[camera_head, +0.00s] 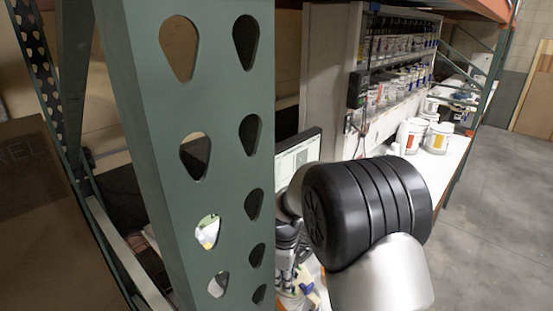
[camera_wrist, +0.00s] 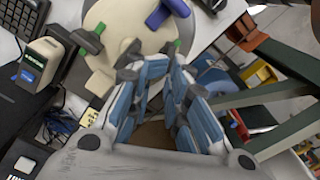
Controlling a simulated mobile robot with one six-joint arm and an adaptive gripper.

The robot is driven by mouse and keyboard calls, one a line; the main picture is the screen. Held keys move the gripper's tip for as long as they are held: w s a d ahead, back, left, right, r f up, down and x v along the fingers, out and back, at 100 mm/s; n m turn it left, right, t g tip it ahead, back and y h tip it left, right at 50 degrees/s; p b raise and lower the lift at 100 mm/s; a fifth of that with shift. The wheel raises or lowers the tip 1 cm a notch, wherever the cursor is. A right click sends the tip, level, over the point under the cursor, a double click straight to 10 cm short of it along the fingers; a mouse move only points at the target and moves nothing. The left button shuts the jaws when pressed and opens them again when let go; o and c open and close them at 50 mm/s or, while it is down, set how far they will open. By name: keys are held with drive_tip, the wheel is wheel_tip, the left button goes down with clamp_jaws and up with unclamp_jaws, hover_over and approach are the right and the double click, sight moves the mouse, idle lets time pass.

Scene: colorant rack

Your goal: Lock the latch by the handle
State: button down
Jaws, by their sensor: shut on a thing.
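In the wrist view, my gripper (camera_wrist: 158,68) has its blue-padded fingers close together at the edge of a round cream-coloured machine part (camera_wrist: 122,22). The fingers are shut on a small part that they mostly hide; it appears to be the latch handle. A dark lever with a green end (camera_wrist: 100,30) sticks out from the cream part to the left of the fingers. A blue lever (camera_wrist: 158,16) sits above them. In the head view, my black and silver arm blocks the work area, and the latch cannot be made out.
A green perforated rack post (camera_head: 188,200) stands close in front, left of my arm. A monitor (camera_head: 300,155) is behind my arm. White buckets (camera_head: 438,138) stand on the bench, with shelves of small containers (camera_head: 400,45) above. Open floor (camera_head: 510,200) lies right.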

drive_tip(key=shift+s+f+m, duration=0.15)
drive_tip(key=shift+f+m, duration=0.15)
drive_tip(key=shift+m, duration=0.4)
idle(0.7)
drive_tip(key=c, duration=1.7)
unclamp_jaws()
drive_tip(key=s+r+p, duration=0.1)
drive_tip(key=r+p, duration=0.3)
drive_tip(key=r, duration=0.3)
drive_tip(key=s+r+p, duration=0.2)
drive_tip(key=r+p, duration=0.3)
drive_tip(key=r, duration=0.3)
drive_tip(key=s+r+p, duration=0.1)
drive_tip(key=r+p, duration=0.3)
drive_tip(key=r, duration=0.3)
drive_tip(key=shift+s+d+r+p, duration=0.15)
drive_tip(key=shift+d+p, duration=0.1)
drive_tip(key=shift+p, duration=0.05)
